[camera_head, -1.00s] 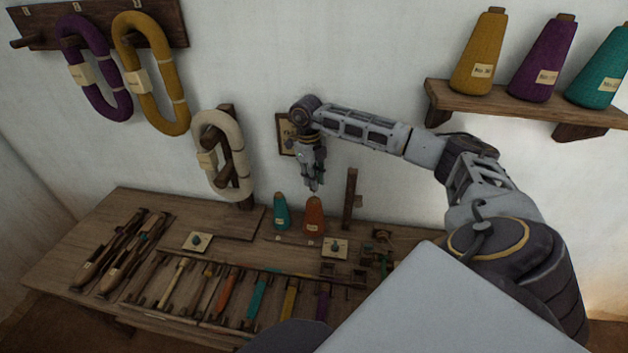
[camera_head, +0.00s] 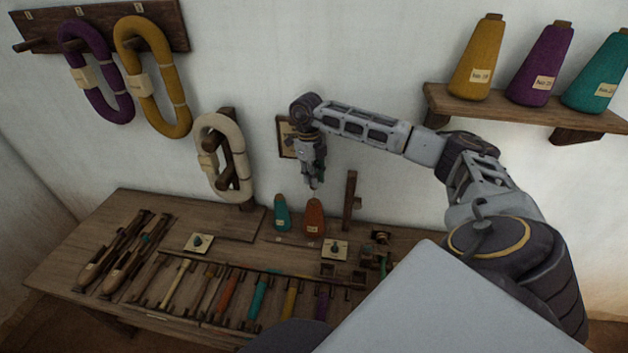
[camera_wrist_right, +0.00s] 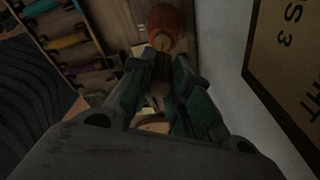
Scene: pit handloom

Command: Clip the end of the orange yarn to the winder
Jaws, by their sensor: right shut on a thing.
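The orange yarn cone (camera_head: 315,218) stands upright at the back of the bench, beside a teal cone. My right gripper (camera_head: 314,184) points down just above its tip. In the right wrist view, the fingers (camera_wrist_right: 166,62) are close together at the top of the orange cone (camera_wrist_right: 167,26). They are shut on the yarn end there; the strand itself is too thin to make out. The winder seems to be the small dark and green mechanism (camera_head: 380,258) at the bench's right, partly hidden by my own body. My left gripper is not in view.
The teal cone (camera_head: 282,213) stands close left of the orange one, and a wooden post (camera_head: 350,200) rises on the right. A framed sign (camera_head: 287,136) hangs on the wall behind my wrist. A rack of coloured bobbins (camera_head: 228,292) and shuttles (camera_head: 122,252) fill the front.

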